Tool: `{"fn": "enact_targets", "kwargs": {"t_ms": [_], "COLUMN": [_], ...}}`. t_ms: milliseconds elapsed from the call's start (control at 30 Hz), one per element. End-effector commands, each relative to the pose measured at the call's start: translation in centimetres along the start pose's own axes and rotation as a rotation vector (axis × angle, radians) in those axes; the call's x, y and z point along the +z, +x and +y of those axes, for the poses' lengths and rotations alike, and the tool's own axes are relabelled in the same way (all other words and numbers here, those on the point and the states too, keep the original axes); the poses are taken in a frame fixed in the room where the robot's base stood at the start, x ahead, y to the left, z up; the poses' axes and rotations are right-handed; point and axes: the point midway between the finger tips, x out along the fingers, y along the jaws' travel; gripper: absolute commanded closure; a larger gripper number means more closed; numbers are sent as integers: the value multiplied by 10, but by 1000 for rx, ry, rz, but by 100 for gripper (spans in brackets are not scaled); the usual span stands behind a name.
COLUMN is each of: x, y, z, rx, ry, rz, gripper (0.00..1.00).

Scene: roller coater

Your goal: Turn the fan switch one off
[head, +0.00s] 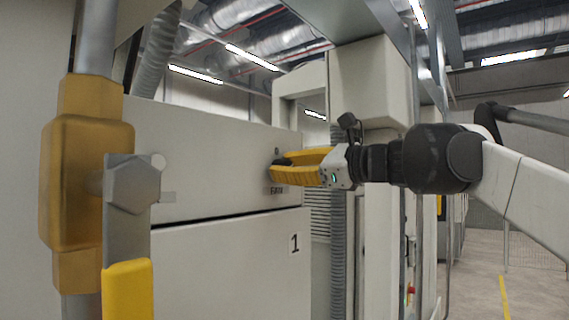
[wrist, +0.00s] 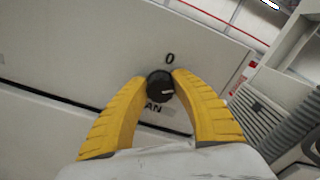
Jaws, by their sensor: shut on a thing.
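The fan switch is a round black knob (wrist: 161,85) on a pale panel, with a "0" mark above it and a partly covered "FAN" label below it. A light line on the knob's face runs roughly sideways in the wrist view. My gripper (wrist: 159,80) has yellow fingers, and they are shut on the knob from both sides. In the head view my gripper (head: 274,170) reaches the panel from the right. The knob (head: 282,161) is mostly hidden by the fingers there, and its mark cannot be read.
The pale cabinet panel (head: 210,160) has a lower door marked "1" (head: 294,243). A yellow valve body (head: 85,185) on a pipe stands close at the left. A ribbed grey hose (head: 338,250) runs down right of the panel. Open floor (head: 485,285) lies at the lower right.

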Motion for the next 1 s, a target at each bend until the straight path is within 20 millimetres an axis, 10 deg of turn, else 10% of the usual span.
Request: {"fn": "enact_targets", "kwargs": {"t_ms": [1000], "x": [0], "y": [0], "z": [2], "rx": [-3], "ry": [-889], "rz": [-1], "gripper": [100]}}
